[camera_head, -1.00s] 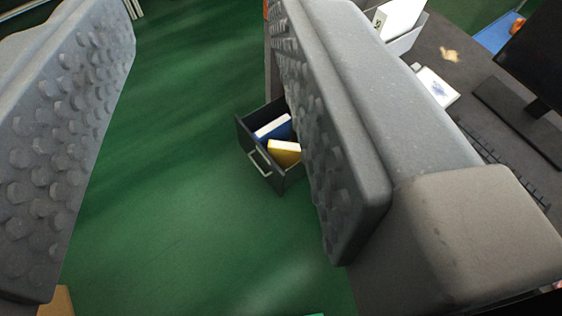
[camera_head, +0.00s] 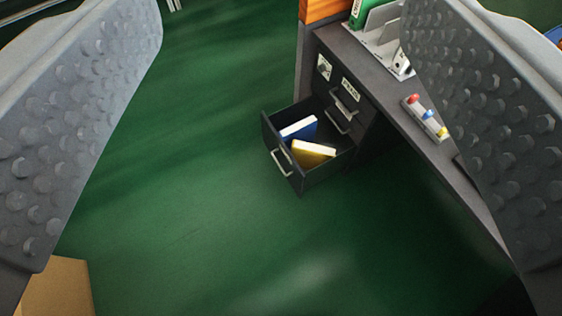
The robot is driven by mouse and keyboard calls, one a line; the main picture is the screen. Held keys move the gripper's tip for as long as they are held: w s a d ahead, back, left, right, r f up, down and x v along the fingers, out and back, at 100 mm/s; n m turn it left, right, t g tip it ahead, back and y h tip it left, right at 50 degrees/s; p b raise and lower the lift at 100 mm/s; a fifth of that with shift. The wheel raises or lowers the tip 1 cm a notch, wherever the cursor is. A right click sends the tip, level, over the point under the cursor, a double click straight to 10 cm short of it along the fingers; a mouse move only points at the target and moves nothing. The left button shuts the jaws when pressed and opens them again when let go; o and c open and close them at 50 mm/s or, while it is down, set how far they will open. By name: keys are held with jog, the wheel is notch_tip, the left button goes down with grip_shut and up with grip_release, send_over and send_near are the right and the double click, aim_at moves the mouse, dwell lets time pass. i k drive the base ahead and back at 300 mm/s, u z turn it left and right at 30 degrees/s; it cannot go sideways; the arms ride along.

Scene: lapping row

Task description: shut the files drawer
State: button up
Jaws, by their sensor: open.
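The files drawer (camera_head: 284,164) is the dark lower drawer of a desk cabinet, pulled well out over the green floor. Its pale bar handle is on the front, facing lower left. A blue book (camera_head: 299,129) and a yellow book (camera_head: 313,153) lie inside it. A small label that seems to read FILES (camera_head: 351,90) is on the cabinet face above. My gripper (camera_head: 281,135) is open, its studded grey fingers wide apart at the left and right of the view. The drawer shows between them, farther off, and neither finger appears to touch it. The right finger hides part of the desk.
The cabinet has closed drawer fronts with handles (camera_head: 338,122) above the open drawer. On the desk top (camera_head: 380,88) are a tray with colored knobs (camera_head: 426,118) and a file holder (camera_head: 385,30). A tan box (camera_head: 62,288) is at lower left. The floor before the drawer is clear.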

aim_at(327, 135)
jog(key=u, duration=2.7)
jog(key=k, duration=0.75)
jog(key=z, duration=2.25)
jog(key=i, duration=1)
jog(key=z, duration=0.05)
